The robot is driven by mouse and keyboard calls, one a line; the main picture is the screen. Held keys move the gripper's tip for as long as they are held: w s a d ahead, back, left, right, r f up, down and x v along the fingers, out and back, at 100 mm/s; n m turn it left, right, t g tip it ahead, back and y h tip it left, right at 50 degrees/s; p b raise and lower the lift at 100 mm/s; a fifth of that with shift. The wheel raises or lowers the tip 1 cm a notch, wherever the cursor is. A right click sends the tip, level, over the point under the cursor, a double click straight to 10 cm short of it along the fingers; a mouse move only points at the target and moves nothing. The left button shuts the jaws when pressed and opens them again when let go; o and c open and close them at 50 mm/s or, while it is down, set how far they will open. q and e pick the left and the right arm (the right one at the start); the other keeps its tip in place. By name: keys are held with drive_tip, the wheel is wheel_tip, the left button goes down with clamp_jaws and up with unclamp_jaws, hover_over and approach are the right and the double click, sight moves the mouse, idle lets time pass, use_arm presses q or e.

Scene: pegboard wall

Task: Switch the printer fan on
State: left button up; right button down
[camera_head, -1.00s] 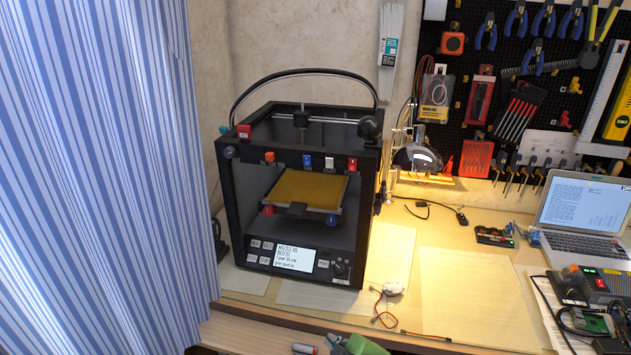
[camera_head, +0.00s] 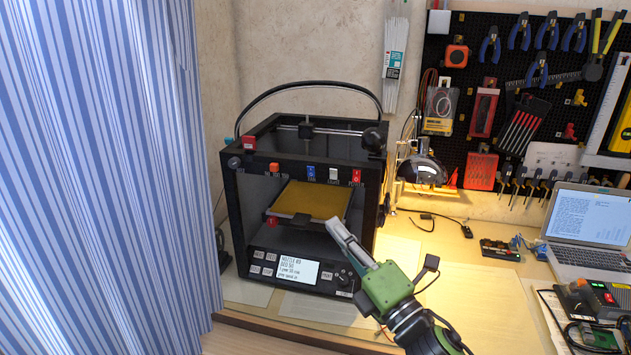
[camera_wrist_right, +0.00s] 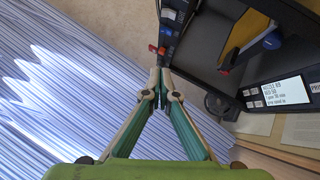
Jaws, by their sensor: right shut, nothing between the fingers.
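The printer (camera_head: 240,215) is a black open-fronted frame on the desk. Its top front bar carries a row of switches: an orange one (camera_head: 274,167), a blue one labelled FAN (camera_head: 311,172), a white one (camera_head: 333,174) and a red one (camera_head: 356,176). The fan switch's on or off position is too small to tell. My right gripper (camera_head: 333,224) is shut and empty, in front of the printer, below and right of the blue switch and apart from it. In the right wrist view, the shut fingertips (camera_wrist_right: 160,80) point toward the printer's switch bar (camera_wrist_right: 176,14). My left gripper is out of view.
The yellow print bed (camera_head: 311,199) sits inside the frame above the display panel (camera_head: 297,271). A blue striped curtain (camera_head: 100,180) hangs at the left. A desk lamp (camera_head: 422,172) and a laptop (camera_head: 588,225) stand at the right.

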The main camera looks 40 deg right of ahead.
drive_tip(key=shift+w, duration=0.1)
drive_tip(key=p, duration=0.3)
approach(311, 171)
drive_tip(key=w+a+r, duration=0.1)
drive_tip(key=w+a, duration=0.2)
drive_tip(key=w, duration=0.1)
drive_tip(key=shift+w+d+r+p, duration=0.4)
drive_tip(key=shift+w+d+p, duration=0.05)
drive_tip(key=shift+w+d, duration=0.1)
drive_tip(key=shift+w+d+r+p, duration=0.35)
drive_tip(key=shift+w+d+p, duration=0.15)
drive_tip(key=shift+d, duration=0.1)
